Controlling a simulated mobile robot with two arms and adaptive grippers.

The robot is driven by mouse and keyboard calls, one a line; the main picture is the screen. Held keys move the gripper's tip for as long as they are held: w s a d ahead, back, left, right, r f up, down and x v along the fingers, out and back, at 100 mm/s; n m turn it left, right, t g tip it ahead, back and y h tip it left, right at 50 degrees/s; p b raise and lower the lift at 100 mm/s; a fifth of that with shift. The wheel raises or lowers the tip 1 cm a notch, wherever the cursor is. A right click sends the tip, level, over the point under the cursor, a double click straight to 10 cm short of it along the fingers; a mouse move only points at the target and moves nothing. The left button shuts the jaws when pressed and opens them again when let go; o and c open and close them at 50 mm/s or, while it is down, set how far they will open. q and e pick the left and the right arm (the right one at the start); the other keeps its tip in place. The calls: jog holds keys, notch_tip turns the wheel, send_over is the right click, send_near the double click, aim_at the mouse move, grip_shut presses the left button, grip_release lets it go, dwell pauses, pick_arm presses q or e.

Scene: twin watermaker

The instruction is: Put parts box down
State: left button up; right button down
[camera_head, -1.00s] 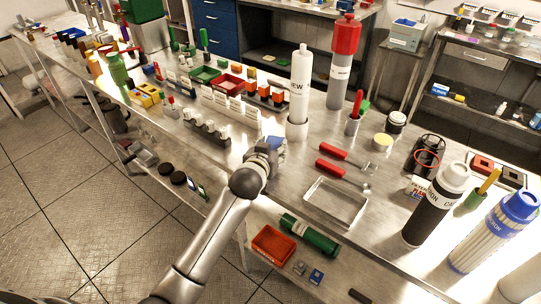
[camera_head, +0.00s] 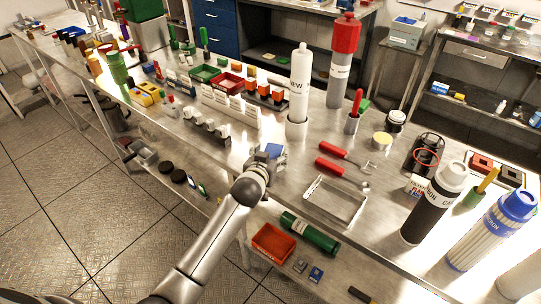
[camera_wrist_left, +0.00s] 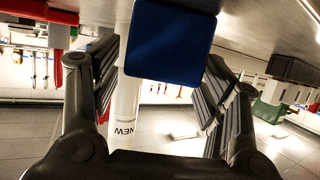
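A small blue parts box (camera_head: 273,150) is at the tip of my left gripper (camera_head: 261,162), over the middle of the steel workbench (camera_head: 230,163). In the left wrist view the blue box (camera_wrist_left: 171,42) fills the space between the two fingers of the left gripper (camera_wrist_left: 160,75). The fingers stand well apart, one on each side of it, and appear to hold it. The bench top is close by the box. Whether its underside touches the bench is hidden. My right gripper is not in view.
A tall white cartridge (camera_head: 300,85) stands just behind the box. White fittings (camera_head: 207,130) are to its left. Red-handled tools (camera_head: 332,148) and a clear tray (camera_head: 336,200) lie to its right. A red bin (camera_head: 272,243) and green cylinder (camera_head: 310,233) are below, near the front.

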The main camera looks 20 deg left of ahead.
pick_arm(q)
jog(key=shift+r, duration=0.25)
jog(key=shift+s, duration=0.2)
jog(key=v, duration=1.1)
jog(key=shift+s, duration=0.3)
jog(key=shift+r, duration=0.1)
